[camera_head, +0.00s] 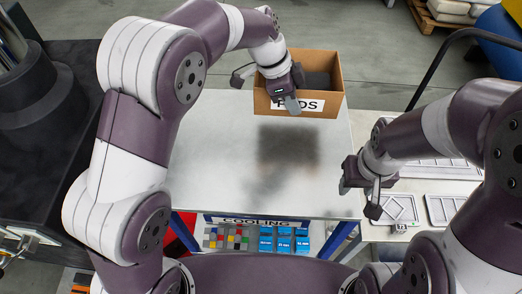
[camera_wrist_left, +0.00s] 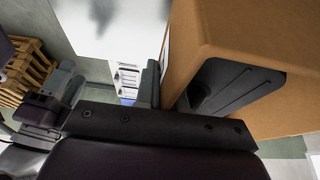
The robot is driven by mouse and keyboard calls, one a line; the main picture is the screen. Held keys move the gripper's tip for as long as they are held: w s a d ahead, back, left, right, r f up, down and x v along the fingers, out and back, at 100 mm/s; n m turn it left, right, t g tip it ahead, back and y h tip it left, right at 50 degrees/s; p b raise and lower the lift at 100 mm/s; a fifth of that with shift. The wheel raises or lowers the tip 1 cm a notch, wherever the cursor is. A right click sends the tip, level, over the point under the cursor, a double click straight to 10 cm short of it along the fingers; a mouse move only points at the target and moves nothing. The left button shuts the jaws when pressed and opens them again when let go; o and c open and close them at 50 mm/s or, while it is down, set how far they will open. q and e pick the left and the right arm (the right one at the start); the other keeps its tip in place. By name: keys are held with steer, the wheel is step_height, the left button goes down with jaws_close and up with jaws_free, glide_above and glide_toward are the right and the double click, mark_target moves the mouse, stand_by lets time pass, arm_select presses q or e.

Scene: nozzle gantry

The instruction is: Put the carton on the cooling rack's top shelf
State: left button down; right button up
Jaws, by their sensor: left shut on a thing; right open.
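The brown open-topped carton (camera_head: 331,102), with a dark inside and a white printed label, is at the far right of the cooling rack's top shelf (camera_head: 215,150). A dark patch on the shelf lies apart from the carton, so it seems held above the shelf. My left gripper (camera_head: 279,92) is shut on the carton, with a finger in front of its label. In the left wrist view the carton (camera_wrist_left: 225,35) fills the right side, with a black panel in its wall; the exact grip is partly hidden. My right gripper (camera_head: 359,194) is open and empty beside the shelf's right edge.
The top shelf is otherwise bare. Below its front edge, a COOLING sign (camera_head: 250,220) and small coloured items show lower down. A light table with grey trays (camera_head: 398,210) stands to the right. A dark machine (camera_head: 45,130) stands at the left.

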step_height(320, 180, down, 2)
steer(key=shift+f+b, duration=0.2)
steer(key=shift+b, duration=0.55)
steer(key=shift+r+p, duration=0.6)
arm_select(q)
steer(key=s+a+f, duration=0.2)
steer(key=s+a+f+p, duration=0.1)
steer(key=s+a+f, duration=0.1)
steer(key=s+a, duration=0.1)
steer(key=s+a+f+p, duration=0.1)
steer(key=s+a, duration=0.1)
steer(key=shift+s+a+f, duration=0.15)
steer(key=shift+s+f, duration=0.15)
steer(key=shift+f, duration=0.1)
steer(key=shift+s+a+f, duration=0.2)
steer(key=shift+f, duration=0.05)
step_height(320, 180, down, 4)
steer(key=shift+r+p, duration=0.1)
steer(key=shift+p, duration=0.55)
steer(key=shift+f, duration=0.3)
steer(key=c, duration=1.2)
jaws_free()
steer(key=shift+s, duration=0.1)
steer(key=shift+c, duration=0.2)
arm_select(e)
step_height(320, 180, up, 3)
steer(key=shift+s+f, duration=0.1)
